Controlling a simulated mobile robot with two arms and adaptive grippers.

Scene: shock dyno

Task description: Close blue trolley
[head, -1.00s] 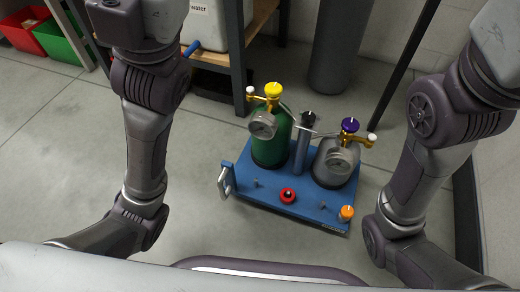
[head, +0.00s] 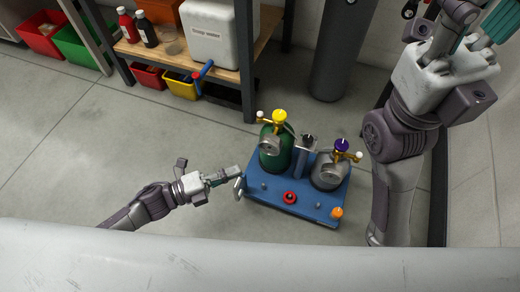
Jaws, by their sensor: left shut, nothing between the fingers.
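The blue trolley (head: 268,205) stands on the floor at the middle right of the head view. It carries a green cylinder (head: 274,157) with a yellow knob (head: 279,116), and a grey cylinder (head: 325,176) with a purple knob (head: 341,145). A red knob (head: 290,198) and an orange knob (head: 337,213) are on its near side. A metal loop handle (head: 239,187) is at its left edge. My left gripper (head: 235,172) is shut and empty beside this handle; contact cannot be told. My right gripper (head: 500,22) is partly cut off at the top right, away from the trolley.
A shelf (head: 262,55) with a white container (head: 213,32), bottles and coloured bins stands behind. A dark grey cylinder (head: 336,65) stands against the wall behind the trolley. Red and green bins (head: 80,45) are at the far left.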

